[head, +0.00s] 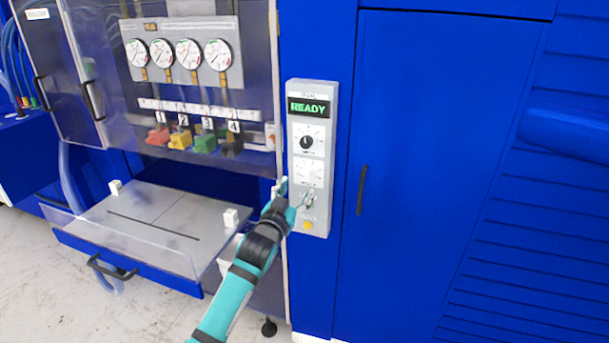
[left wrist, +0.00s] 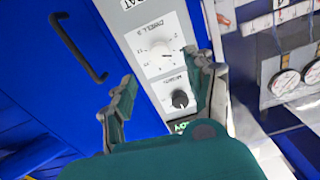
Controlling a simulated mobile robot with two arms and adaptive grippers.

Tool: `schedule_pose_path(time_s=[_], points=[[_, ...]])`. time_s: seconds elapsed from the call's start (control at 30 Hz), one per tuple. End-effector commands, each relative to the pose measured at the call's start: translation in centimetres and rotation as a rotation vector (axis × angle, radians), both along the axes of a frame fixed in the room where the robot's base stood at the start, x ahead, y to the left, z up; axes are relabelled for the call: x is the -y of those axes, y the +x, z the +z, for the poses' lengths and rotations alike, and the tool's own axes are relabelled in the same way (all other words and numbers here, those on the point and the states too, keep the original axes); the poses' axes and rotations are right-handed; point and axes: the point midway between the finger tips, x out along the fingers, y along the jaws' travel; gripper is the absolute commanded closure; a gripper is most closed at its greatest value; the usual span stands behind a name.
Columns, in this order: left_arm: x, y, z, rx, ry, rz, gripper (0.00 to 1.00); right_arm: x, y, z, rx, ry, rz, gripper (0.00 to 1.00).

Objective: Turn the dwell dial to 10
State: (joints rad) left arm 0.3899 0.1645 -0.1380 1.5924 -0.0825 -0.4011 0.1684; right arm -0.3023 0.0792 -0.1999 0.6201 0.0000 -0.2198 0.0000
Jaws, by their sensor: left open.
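The dwell dial is a white dial with a pale knob on the grey control panel. It is the lower of two dials in the head view (head: 309,171), below the black-knobbed dial (head: 306,142). The left wrist view shows the dwell dial (left wrist: 161,54) turned over, with its "DWELL S" label; its exact setting is too small to read. My left gripper (head: 292,198) is just below the dwell dial in the head view. In the left wrist view its open fingers (left wrist: 160,68) stand apart on either side of the panel, with nothing between them. My right gripper is not in view.
The panel's display (head: 308,107) reads READY. A yellow button (head: 307,225) is near the panel's bottom. A blue door with a dark handle (head: 362,190) is to the right. Left are a clear guard, gauges (head: 189,54) and a grey platen (head: 150,215).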

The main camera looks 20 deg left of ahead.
Motion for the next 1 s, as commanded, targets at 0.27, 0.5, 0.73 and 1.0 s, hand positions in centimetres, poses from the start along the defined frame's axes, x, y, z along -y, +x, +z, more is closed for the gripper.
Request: schedule_pose_path(time_s=[0.27, 0.5, 0.73, 1.0], points=[[0.2, 4.9, 0.2, 0.0, 0.0, 0.0, 0.45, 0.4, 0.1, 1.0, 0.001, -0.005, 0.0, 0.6], [0.2, 6.8, 0.0, 0.0, 0.0, 0.0, 0.45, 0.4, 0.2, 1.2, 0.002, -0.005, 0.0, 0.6], [0.3, 7.2, 0.0, 0.001, 0.0, -0.001, 0.45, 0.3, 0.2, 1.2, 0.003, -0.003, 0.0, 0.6], [0.3, 7.1, 0.0, 0.0, 0.0, -0.001, 0.63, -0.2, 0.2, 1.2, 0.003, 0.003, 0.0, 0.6]])
